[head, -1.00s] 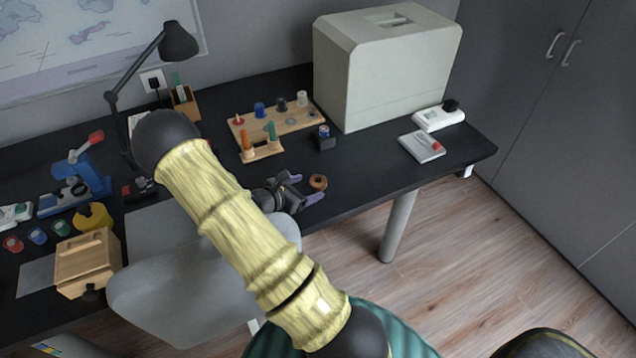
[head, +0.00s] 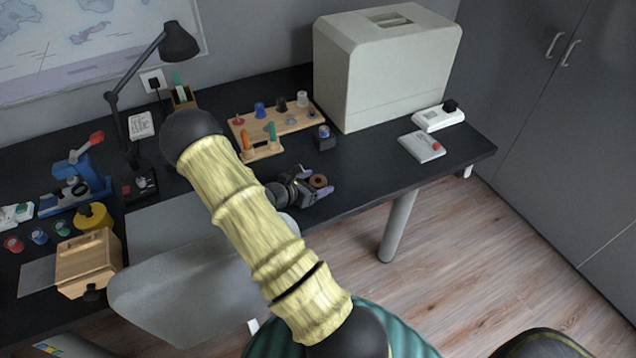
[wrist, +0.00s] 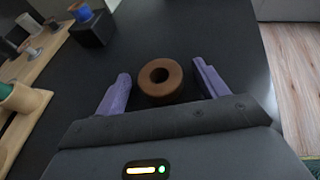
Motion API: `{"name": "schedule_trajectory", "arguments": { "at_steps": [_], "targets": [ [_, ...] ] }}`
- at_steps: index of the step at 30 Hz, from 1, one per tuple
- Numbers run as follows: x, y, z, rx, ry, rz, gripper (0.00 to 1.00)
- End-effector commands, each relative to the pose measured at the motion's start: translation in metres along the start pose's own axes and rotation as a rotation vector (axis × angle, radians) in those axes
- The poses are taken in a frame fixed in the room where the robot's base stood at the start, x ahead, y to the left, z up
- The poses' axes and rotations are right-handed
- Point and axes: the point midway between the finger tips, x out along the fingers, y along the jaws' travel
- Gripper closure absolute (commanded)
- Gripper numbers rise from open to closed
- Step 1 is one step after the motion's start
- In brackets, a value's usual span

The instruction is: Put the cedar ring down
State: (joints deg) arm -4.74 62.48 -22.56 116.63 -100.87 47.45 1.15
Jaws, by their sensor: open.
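The cedar ring (wrist: 160,80) is a brown ring with a dark round hole. In the wrist view it lies flat on the black desk (wrist: 215,30), between the two purple fingers of my gripper (wrist: 160,85). The fingers are open, with a gap showing on either side of the ring. In the head view the ring (head: 319,181) shows on the desk near its front edge, with my gripper (head: 318,188) around it. The ring's near edge is close to the gripper body; I cannot tell whether they touch.
A small dark block with a blue-topped piece (head: 324,137) and a wooden peg board (head: 275,122) stand behind the gripper. A large pale case (head: 385,65) stands to the right, near a white pad (head: 422,147). Bare desk lies right of the ring.

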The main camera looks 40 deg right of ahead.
Motion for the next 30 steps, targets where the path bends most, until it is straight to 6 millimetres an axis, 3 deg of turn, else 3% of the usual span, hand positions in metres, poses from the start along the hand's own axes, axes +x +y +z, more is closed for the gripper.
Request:
{"name": "schedule_trajectory", "arguments": {
  "at_steps": [6,13,15,23,30],
  "targets": [
    [0.000,0.000,0.000,0.000,0.000,0.000,0.28],
    [0.000,0.000,0.000,0.000,0.000,0.000,0.71],
    [0.000,0.000,0.000,0.001,0.000,0.000,0.79],
    [-0.001,0.000,0.002,0.001,0.000,0.000,0.79],
    [-0.012,0.000,0.028,0.005,0.001,0.001,0.79]
  ]
}}
